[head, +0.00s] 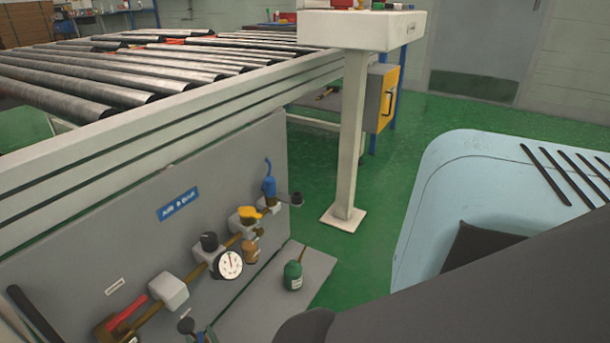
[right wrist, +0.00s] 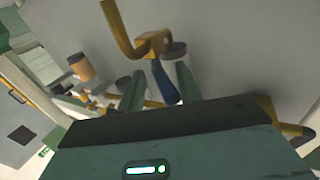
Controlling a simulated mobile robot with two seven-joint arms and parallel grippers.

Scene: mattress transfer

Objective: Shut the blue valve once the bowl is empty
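A panel in the head view carries a row of air fittings. A blue valve (head: 269,187) stands upright at their right end. A small amber bowl (head: 251,251) hangs below the yellow knob; I cannot tell whether it holds liquid. In the right wrist view, my right gripper (right wrist: 159,72) has its two fingers apart. A blue handle (right wrist: 163,84) shows between them; I cannot tell whether they touch it. An amber cup (right wrist: 80,67) is to the left there. The right fingertips are not distinguishable in the head view. My left gripper is not in view.
A white dial gauge (head: 229,264), yellow knob (head: 249,213) and red lever (head: 127,311) share the panel (head: 110,245). A dark green bottle (head: 293,275) stands on the grey ledge. A roller conveyor (head: 150,75) is behind. Green floor (head: 310,165) is clear around the white post (head: 352,130).

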